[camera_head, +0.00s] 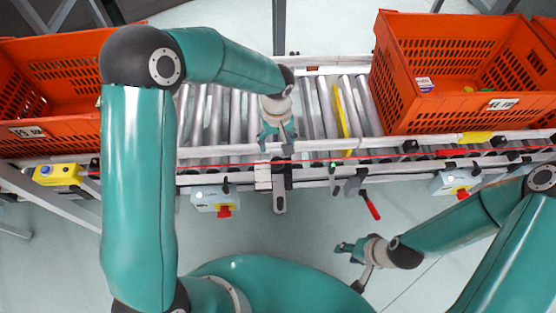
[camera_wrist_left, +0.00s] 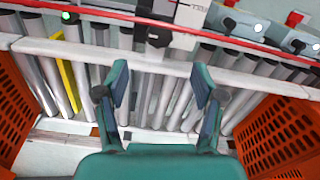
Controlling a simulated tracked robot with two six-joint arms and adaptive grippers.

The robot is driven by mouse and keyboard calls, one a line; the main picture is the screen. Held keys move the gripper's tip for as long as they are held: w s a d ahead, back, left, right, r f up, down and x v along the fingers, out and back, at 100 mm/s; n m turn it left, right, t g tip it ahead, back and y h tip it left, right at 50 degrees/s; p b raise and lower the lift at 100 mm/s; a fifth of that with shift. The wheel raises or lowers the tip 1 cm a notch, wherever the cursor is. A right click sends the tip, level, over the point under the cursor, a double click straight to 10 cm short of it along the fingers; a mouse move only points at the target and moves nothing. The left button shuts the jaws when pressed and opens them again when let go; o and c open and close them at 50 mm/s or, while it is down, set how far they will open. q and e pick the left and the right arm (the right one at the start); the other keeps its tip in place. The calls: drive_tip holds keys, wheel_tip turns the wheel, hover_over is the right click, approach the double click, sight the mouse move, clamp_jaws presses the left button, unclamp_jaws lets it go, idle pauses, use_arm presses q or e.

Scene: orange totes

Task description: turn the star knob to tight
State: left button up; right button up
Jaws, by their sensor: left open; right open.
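A small black knob (camera_wrist_left: 158,37), apparently the star knob, sits on a pale bracket (camera_wrist_left: 189,22) at the conveyor's rail in the left wrist view. Its lobes and any pointer are too small to read. In the head view the knob is a dark spot (camera_head: 279,161) just below my left gripper (camera_head: 276,146). My left gripper is open and empty, pointing down over the rollers by the rail. In the left wrist view its fingers (camera_wrist_left: 160,85) are spread, with the knob beyond their tips and apart from them. My right gripper (camera_head: 350,266) is open and empty over the floor at lower right.
An orange tote (camera_head: 440,110) with small items stands on the conveyor at right; another tote (camera_head: 60,110) is at left. A red-handled lever (camera_head: 370,205) and grey boxes with red buttons (camera_head: 216,200) hang below the rail. A red cord (camera_head: 330,156) runs along it.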

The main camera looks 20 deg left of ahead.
sight(278, 162)
use_arm(q)
wheel_tip(278, 162, down, 10)
drive_tip(key=shift+f, duration=0.2)
drive_tip(key=c, duration=1)
drive_tip(key=shift+d, duration=0.2)
drive_tip(key=shift+c, duration=0.7)
drive_tip(key=shift+a, duration=0.15)
